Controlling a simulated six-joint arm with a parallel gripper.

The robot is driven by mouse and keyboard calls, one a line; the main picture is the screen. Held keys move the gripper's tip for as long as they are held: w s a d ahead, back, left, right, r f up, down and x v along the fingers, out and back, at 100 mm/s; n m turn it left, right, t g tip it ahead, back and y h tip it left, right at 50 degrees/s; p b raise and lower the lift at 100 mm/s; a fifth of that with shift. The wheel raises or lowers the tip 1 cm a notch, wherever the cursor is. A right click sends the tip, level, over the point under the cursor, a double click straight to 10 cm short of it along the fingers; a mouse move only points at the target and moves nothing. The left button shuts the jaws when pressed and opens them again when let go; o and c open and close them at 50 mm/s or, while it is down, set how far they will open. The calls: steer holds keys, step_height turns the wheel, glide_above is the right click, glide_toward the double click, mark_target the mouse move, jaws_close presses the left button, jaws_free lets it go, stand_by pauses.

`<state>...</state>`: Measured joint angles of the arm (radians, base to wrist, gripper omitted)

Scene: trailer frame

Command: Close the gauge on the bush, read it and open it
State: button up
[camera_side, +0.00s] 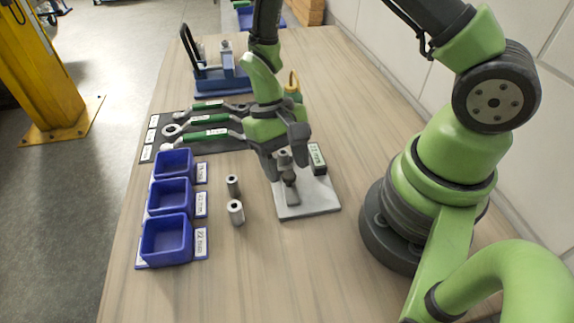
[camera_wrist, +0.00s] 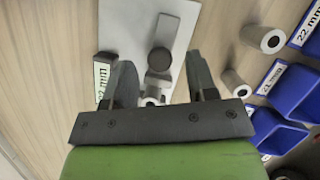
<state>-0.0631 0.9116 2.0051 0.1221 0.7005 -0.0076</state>
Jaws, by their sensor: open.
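The gauge (camera_side: 288,178) stands on a light grey base plate (camera_side: 305,205), partly hidden behind my gripper in the side view. In the wrist view the gauge (camera_wrist: 160,58) shows a dark round knob and a grey slide lying between my fingers. A small bright ring-ended part (camera_wrist: 152,97) sits close to my palm; I cannot tell whether it is a bush in the gauge. My gripper (camera_side: 287,160) is low over the plate, with its fingers (camera_wrist: 152,70) apart on both sides of the gauge. Two loose grey bushes (camera_side: 233,186) (camera_side: 236,212) stand left of the plate.
Blue labelled bins (camera_side: 167,240) line the table's left edge. A dark mat (camera_side: 160,135) holds several green-handled tools (camera_side: 208,134) behind them. A blue-based fixture (camera_side: 222,80) stands at the back. A labelled dark block (camera_side: 317,158) is by the plate. The front table is clear.

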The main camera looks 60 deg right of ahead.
mark_target(295, 199)
steer(key=shift+s+f, duration=0.25)
steer(key=shift+f, duration=0.25)
steer(key=shift+c, duration=0.2)
steer(key=c, duration=0.9)
steer(key=shift+o, duration=0.5)
steer(key=shift+s+a, duration=0.85)
steer(key=shift+a, duration=0.1)
steer(key=o, duration=0.8)
steer(key=shift+o, duration=0.2)
steer(key=v, duration=1)
